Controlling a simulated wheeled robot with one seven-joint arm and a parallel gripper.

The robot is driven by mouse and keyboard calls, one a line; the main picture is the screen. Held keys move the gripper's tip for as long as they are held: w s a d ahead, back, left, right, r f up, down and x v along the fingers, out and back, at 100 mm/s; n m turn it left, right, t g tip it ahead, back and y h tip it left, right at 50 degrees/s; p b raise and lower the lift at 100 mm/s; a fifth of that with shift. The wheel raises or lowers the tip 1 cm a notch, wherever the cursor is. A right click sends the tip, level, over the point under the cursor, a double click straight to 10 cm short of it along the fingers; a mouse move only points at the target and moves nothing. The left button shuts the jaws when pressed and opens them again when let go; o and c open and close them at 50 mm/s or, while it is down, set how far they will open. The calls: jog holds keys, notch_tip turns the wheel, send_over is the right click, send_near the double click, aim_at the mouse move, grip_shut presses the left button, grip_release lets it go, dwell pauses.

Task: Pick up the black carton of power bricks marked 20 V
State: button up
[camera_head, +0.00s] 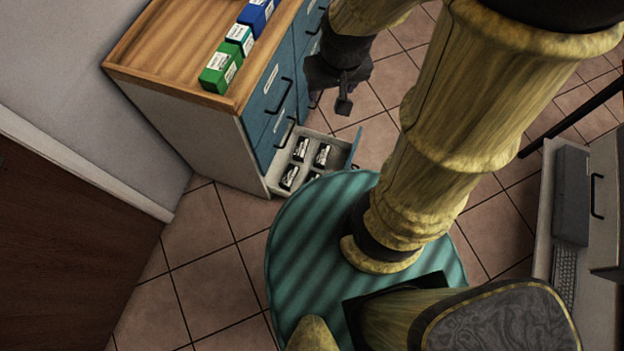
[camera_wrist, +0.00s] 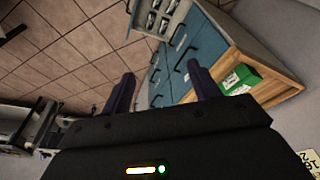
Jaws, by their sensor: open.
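Several small black cartons with white labels lie in the open bottom drawer (camera_head: 345,150) of a blue-fronted cabinet. One carton (camera_head: 301,148) is at the back left, another (camera_head: 322,155) at the back right, another (camera_head: 290,176) at the front left. A further one at the front right is partly hidden by the drawer wall. The labels are too small to read, so I cannot tell which says 20 V. My gripper (camera_head: 343,98) is open and empty, above and apart from the drawer. In the wrist view, the open fingers (camera_wrist: 160,75) show, with the cartons (camera_wrist: 165,22) at the top edge.
Green boxes (camera_head: 220,68) and a blue box (camera_head: 257,15) stand on the wooden cabinet top (camera_head: 165,45). Closed blue drawers (camera_head: 268,85) with dark handles are above the open one. A desk with a keyboard (camera_head: 565,275) is at the right. Tiled floor (camera_head: 215,255) lies clear at the left.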

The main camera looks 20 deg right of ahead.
jog(key=shift+o, duration=1.3)
jog(key=w+f+m+b, duration=0.1)
jog(key=w+f+b, duration=0.2)
jog(key=f+b, duration=0.5)
jog(key=w+a+f+m+g+b, duration=0.1)
jog(key=w+f+b, duration=0.3)
jog(key=f+b, duration=0.5)
jog(key=w+f+m+b, duration=0.2)
jog(key=f+b, duration=0.7)
jog(key=f, duration=1.2)
jog(key=shift+w+a+f+g+y, duration=0.15)
jog(key=shift+w+a+g+y, duration=0.15)
jog(key=shift+w, duration=0.55)
jog(key=w+f+m+b, duration=0.1)
jog(key=f+b, duration=0.9)
jog(key=f, duration=0.8)
jog(key=w+d+f+m+g+b, duration=0.1)
jog(key=w+f+m+b, duration=0.1)
jog(key=f+b, duration=0.8)
notch_tip(320, 180, down, 8)
jog(key=shift+w+f+m, duration=0.2)
jog(key=shift+f+m, duration=0.05)
jog(key=shift+m, duration=0.05)
jog(key=b, duration=0.8)
send_over(311, 183)
notch_tip(311, 183, down, 12)
jog(key=shift+f, duration=0.1)
notch_tip(311, 183, down, 5)
jog(key=b, duration=0.4)
jog(key=shift+f, duration=0.15)
